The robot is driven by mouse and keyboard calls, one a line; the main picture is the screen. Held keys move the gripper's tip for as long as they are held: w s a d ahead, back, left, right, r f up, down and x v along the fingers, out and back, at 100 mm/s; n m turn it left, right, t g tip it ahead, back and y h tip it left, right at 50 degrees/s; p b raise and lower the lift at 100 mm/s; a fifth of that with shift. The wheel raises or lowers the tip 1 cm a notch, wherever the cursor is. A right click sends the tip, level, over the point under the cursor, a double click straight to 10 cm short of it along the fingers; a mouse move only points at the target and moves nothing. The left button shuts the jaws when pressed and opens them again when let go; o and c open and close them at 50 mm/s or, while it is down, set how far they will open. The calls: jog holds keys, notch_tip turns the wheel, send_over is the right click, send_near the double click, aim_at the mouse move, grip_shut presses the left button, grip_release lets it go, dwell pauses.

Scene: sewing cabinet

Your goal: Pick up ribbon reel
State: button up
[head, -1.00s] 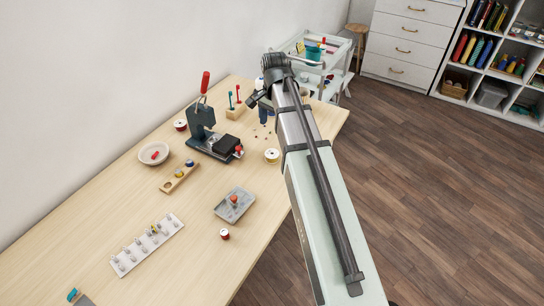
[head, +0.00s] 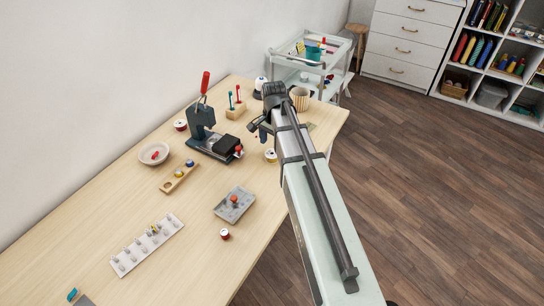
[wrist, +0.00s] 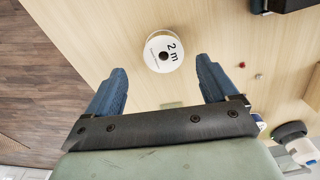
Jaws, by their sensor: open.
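The ribbon reel (head: 271,155) looks like a white spool with a yellow edge, near the right edge of the wooden table in the head view. In the wrist view the reel (wrist: 164,51) shows its round white face marked "2 m" with a dark centre hole. My gripper (wrist: 161,78) is open and empty, its blue fingers spread on either side of the line to the reel. The reel appears just beyond the fingertips, apart from them. In the head view my gripper (head: 260,129) is above the table, just behind the reel.
A dark press (head: 202,130) with a red handle stands left of the reel. A ribbed cup (head: 300,98) and a white-and-dark object (head: 260,84) are at the table's far end. A red spool (head: 224,234) and a grey tray (head: 242,202) lie nearer. Bare table surrounds the reel.

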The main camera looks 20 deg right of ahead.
aim_at(272, 150)
jog(key=shift+w+a+f, duration=0.1)
jog(key=shift+f, duration=1)
jog(key=shift+w+a+f, duration=0.1)
jog(key=shift+f, duration=1)
jog(key=shift+c, duration=0.2)
jog(key=c, duration=1.1)
